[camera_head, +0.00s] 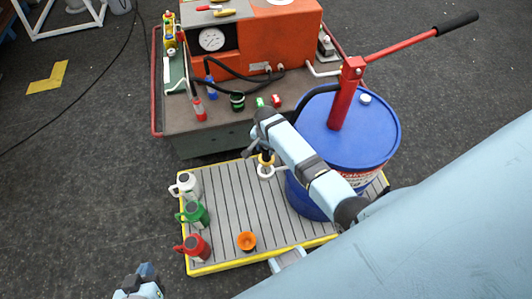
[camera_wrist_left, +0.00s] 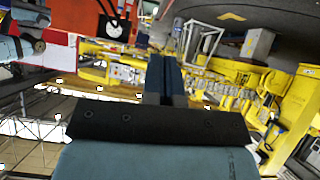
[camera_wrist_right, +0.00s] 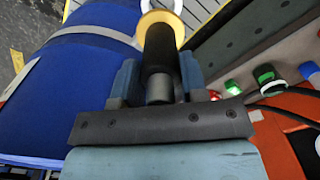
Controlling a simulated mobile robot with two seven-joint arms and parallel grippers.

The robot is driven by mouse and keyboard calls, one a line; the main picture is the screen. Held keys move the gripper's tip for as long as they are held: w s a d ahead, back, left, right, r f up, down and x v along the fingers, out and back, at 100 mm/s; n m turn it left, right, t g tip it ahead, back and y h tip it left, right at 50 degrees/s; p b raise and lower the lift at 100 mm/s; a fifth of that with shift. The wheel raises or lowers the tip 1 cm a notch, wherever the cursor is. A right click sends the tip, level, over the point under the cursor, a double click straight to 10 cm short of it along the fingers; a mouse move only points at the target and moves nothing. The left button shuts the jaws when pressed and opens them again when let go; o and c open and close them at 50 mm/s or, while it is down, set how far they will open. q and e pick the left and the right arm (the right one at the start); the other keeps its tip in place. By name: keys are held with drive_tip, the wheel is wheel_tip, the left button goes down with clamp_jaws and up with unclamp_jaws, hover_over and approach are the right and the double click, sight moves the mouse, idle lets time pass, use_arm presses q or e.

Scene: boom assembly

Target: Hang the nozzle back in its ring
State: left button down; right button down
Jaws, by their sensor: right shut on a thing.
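The nozzle is a dark cylinder with a yellow collar. In the right wrist view the nozzle (camera_wrist_right: 158,50) stands between the two fingers of my right gripper (camera_wrist_right: 158,80), which is shut on it. In the head view the nozzle (camera_head: 266,158) is beside the blue drum, partly hidden by my right gripper (camera_head: 262,150). The white ring (camera_head: 265,172) shows just below the collar. Whether the nozzle's tip is inside the ring or only above it, I cannot tell. My left gripper (camera_head: 145,272) is low at the left, away from the nozzle; its fingers look together in the left wrist view (camera_wrist_left: 166,80).
The blue drum (camera_head: 365,125) with a red hand pump (camera_head: 345,95) stands on a yellow-edged slatted platform (camera_head: 225,255). White, green and red jugs (camera_head: 196,247) line its left edge, near an orange cup (camera_head: 246,241). An orange machine (camera_head: 275,40) on a tray with hoses stands behind.

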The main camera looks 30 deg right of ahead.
sight(265, 158)
drive_tip(key=shift+w+f+m, duration=0.2)
drive_tip(key=shift+f+m, duration=0.1)
drive_tip(key=shift+f, duration=0.5)
drive_tip(key=shift+f+b, duration=0.85)
drive_tip(key=shift+b, duration=0.25)
wheel_tip(265, 158, down, 3)
drive_tip(key=b, duration=0.3)
drive_tip(key=shift+r, duration=0.15)
drive_tip(key=shift+f+b, duration=0.55)
drive_tip(key=shift+b, duration=0.15)
use_arm(q)
drive_tip(key=f, duration=0.3)
drive_tip(key=shift+w+d+t, duration=0.1)
drive_tip(key=shift+w+t, duration=0.2)
drive_tip(key=shift+w, duration=0.1)
drive_tip(key=shift+s+f, duration=0.1)
drive_tip(key=shift+f, duration=0.1)
use_arm(e)
drive_tip(key=shift+r, duration=0.1)
use_arm(q)
drive_tip(key=shift+r+p, duration=0.5)
drive_tip(key=shift+r, duration=0.1)
use_arm(e)
drive_tip(key=shift+s+a, duration=0.1)
drive_tip(key=shift+a, duration=0.05)
use_arm(q)
drive_tip(key=shift+r+p, duration=0.35)
drive_tip(key=shift+p, duration=0.05)
